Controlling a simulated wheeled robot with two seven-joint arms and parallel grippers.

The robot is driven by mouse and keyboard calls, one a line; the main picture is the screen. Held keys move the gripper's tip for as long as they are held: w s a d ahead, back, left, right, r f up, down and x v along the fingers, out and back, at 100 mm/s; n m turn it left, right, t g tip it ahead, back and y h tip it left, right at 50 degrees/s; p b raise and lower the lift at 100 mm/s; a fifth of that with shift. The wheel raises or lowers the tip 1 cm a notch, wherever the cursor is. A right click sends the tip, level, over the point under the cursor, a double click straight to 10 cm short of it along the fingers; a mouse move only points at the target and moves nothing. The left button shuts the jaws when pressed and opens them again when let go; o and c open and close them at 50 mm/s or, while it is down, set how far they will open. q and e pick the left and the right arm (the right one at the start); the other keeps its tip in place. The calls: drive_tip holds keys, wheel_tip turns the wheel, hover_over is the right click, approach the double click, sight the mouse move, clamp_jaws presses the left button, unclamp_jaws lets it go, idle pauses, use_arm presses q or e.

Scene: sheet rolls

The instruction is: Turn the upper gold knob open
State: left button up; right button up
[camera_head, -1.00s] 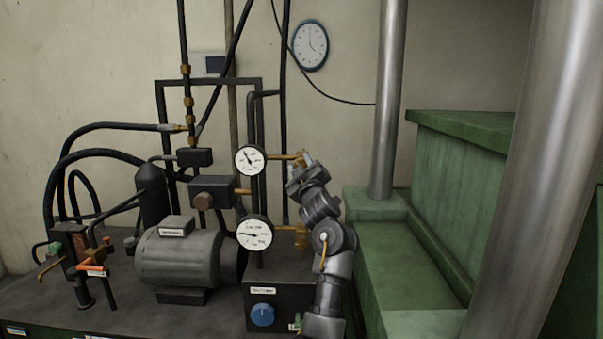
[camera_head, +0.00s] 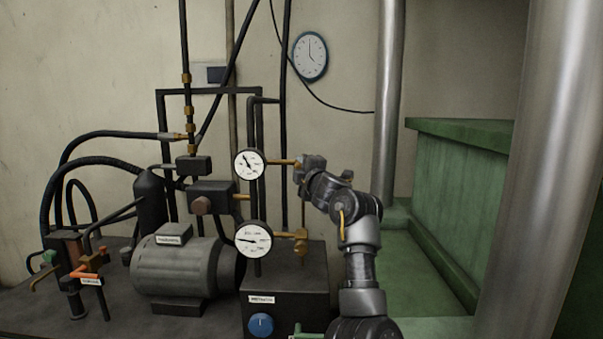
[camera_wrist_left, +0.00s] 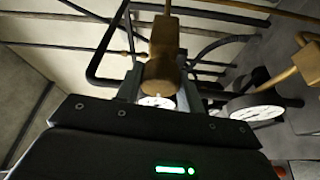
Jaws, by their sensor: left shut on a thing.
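The upper gold knob (camera_wrist_left: 163,65) shows in the left wrist view, between the fingers of my left gripper (camera_wrist_left: 160,88). In the head view my left gripper (camera_head: 301,165) is at the end of the upper gauge's gold stem (camera_head: 281,162) and hides most of the knob there. It is shut on the knob, with the arm reaching in from the lower right. The lower gold knob (camera_head: 301,241) is below, apart from the gripper. My right gripper is not in view.
The upper gauge (camera_head: 249,164) and lower gauge (camera_head: 253,239) stand just left of the gripper. A dark box with a blue dial (camera_head: 261,324) is below. A grey motor (camera_head: 178,267) and black hoses fill the left. Metal pillars and a green structure (camera_head: 460,190) stand right.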

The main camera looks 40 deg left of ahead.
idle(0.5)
use_arm(q)
drive_tip(key=o, duration=1)
drive_tip(key=b+v, duration=0.5)
drive_tip(key=v, duration=0.5)
drive_tip(key=shift+s+d, duration=0.25)
drive_tip(key=shift+d, duration=0.1)
